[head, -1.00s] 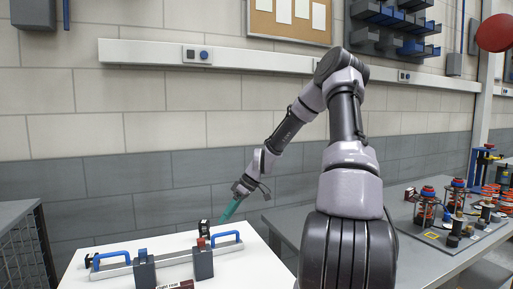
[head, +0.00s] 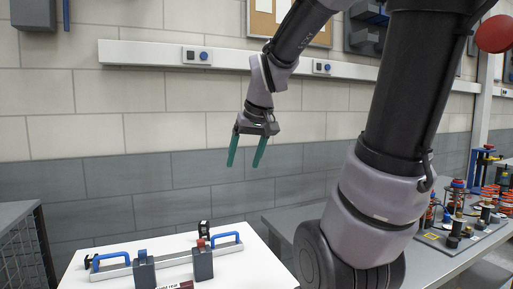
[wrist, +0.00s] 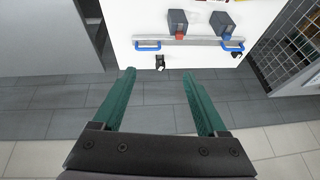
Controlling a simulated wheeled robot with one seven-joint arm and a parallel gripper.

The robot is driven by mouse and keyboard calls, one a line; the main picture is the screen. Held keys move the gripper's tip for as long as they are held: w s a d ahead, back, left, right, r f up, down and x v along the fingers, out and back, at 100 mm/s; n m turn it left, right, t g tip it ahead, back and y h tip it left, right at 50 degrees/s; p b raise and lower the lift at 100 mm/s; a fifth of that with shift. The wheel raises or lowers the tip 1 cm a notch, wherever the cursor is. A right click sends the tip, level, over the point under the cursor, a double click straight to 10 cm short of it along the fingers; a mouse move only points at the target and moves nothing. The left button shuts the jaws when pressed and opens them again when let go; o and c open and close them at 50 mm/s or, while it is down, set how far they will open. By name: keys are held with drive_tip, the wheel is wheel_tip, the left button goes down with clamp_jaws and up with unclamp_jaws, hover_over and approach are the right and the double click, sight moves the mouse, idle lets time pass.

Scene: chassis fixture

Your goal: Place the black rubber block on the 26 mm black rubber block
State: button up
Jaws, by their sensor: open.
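My gripper (head: 245,165) hangs open and empty in the head view, its two green fingers pointing down, above and behind the white table. In the wrist view my gripper (wrist: 158,72) is also apart, with only floor between the fingers. A small black block-like piece with a white mark (head: 204,229) stands at the back of the table; it also shows in the wrist view (wrist: 160,63). Another small black piece (head: 88,261) is at the left end of a grey bar. I cannot tell which of these, if either, is a rubber block or the 26 mm one.
The grey bar (head: 176,260) has blue handles and two dark grey upright blocks (head: 203,264) in front, on the white table (head: 262,268). A grey table (head: 420,262) at right carries a crowded fixture with small black parts (head: 453,242). A mesh-sided cabinet stands left.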

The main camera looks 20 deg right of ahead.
drive_tip(key=s+r+m+t+y, duration=0.1)
drive_tip(key=s+r+m+t, duration=0.1)
drive_tip(key=s, duration=0.6)
wheel_tip(320, 180, up, 2)
drive_tip(key=shift+m, duration=0.8)
